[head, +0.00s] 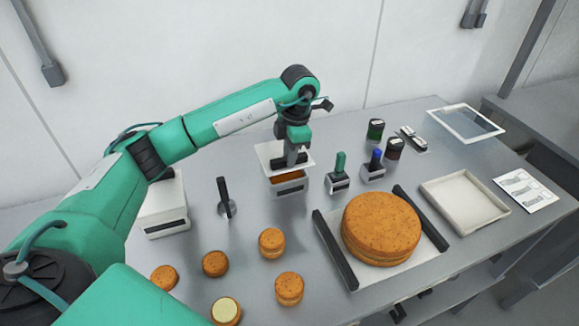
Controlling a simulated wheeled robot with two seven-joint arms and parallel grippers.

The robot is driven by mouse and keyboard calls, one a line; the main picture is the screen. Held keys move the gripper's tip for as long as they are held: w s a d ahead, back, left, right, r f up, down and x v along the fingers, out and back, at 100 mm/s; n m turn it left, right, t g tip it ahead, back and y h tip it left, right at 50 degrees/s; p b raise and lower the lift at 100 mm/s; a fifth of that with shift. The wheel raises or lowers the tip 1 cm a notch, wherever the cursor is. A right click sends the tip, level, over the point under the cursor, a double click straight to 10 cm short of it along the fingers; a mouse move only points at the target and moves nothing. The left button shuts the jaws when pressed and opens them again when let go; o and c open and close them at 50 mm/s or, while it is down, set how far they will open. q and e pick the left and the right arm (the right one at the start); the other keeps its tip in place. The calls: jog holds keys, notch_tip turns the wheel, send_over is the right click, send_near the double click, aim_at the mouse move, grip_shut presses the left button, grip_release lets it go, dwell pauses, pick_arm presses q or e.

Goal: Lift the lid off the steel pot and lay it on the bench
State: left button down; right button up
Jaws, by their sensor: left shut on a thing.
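The pot (290,190) is a pale square container with a dark band on its front, standing near the middle of the bench (340,120). Brown contents show inside it. The lid (266,152) is a flat whitish square plate, raised above the pot's back part, with a gap at the front. My left gripper (292,160) points down and is shut on the lid; its fingertips hide the grip point. My right gripper is not in view.
Several small round cakes (272,242) lie at the front. A large round cake (381,228) sits on a tray with dark side bars. Stamps (339,176), dark jars (375,129), an empty tray (464,203) and a clear framed sheet (465,121) stand right. A white box (163,207) stands left.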

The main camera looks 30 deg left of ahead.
pick_arm(q)
notch_tip(320, 180, up, 20)
jog(key=p, duration=0.4)
jog(key=shift+r, duration=0.2)
dwell(0.6)
